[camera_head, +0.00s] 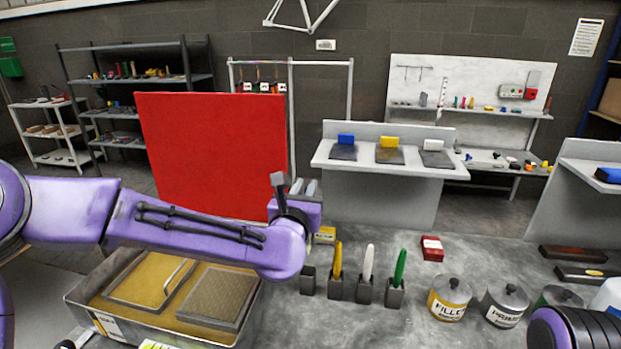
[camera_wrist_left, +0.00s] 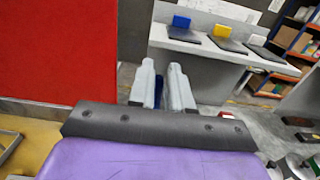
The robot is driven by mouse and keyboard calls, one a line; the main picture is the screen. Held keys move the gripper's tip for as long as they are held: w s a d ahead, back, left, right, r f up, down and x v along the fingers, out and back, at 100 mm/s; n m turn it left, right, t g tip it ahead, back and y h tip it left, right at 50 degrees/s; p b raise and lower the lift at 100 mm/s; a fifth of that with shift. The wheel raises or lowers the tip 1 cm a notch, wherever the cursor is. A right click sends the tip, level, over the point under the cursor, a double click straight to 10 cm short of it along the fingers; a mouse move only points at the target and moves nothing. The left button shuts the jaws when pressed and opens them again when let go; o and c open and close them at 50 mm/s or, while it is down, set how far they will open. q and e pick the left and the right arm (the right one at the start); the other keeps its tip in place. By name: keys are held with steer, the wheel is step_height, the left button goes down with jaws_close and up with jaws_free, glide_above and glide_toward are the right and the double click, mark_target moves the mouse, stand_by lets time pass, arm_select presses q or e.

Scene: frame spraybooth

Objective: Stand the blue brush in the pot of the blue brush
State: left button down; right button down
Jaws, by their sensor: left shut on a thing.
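My left gripper (camera_head: 304,186) is raised above the back edge of the grey bench, pointing away. In the left wrist view its two grey fingers (camera_wrist_left: 164,78) are shut on the blue brush (camera_wrist_left: 158,92), of which only a blue sliver shows between them. The brush is hidden in the head view, so its tilt cannot be told. A small dark pot (camera_head: 307,281) with no brush showing stands at the left end of a row, below and in front of the gripper. It is apart from the gripper. My right gripper is out of view.
Beside the empty pot stand pots with a yellow brush (camera_head: 338,260), a white brush (camera_head: 368,262) and a green brush (camera_head: 400,268). A metal tray (camera_head: 250,325) lies left. A red box (camera_head: 432,249) and tins (camera_head: 449,298) are right. A red panel (camera_head: 210,150) rises behind.

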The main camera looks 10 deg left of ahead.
arm_select(q)
step_height(320, 180, down, 10)
steer(key=b, duration=0.8)
steer(key=shift+s+b, duration=0.15)
steer(key=shift+b, duration=0.2)
steer(key=shift+f+b, duration=1)
steer(key=shift+f, duration=0.1)
stand_by(0.4)
